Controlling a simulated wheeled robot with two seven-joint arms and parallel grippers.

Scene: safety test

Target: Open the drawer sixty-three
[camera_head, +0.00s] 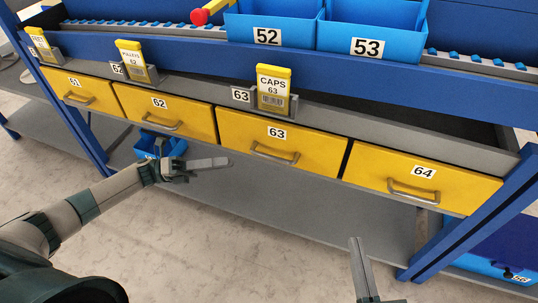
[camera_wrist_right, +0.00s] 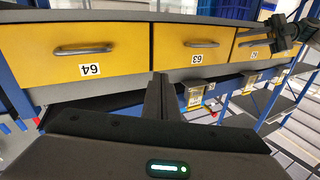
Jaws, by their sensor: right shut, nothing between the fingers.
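Drawer 63 (camera_head: 300,146) is a yellow drawer front with a grey bar handle (camera_head: 275,156). It is closed, flush with its neighbours, and shows upside down in the right wrist view (camera_wrist_right: 178,45). My left gripper (camera_head: 215,163) is in front of and below drawer 62, left of the 63 handle and apart from it. Whether its jaws are open is unclear. My right gripper (camera_head: 357,245) is below drawers 63 and 64, apart from both handles. In the right wrist view its fingers (camera_wrist_right: 160,90) are together with nothing between them.
Closed yellow drawers 61 (camera_head: 65,80), 62 (camera_head: 190,115) and 64 (camera_head: 455,185) flank it. A yellow CAPS 63 tag (camera_head: 273,75) stands above. Blue bins (camera_head: 270,20) sit on the upper rack. A lower grey shelf (camera_head: 300,205) runs beneath, with a small blue bin (camera_head: 147,146).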

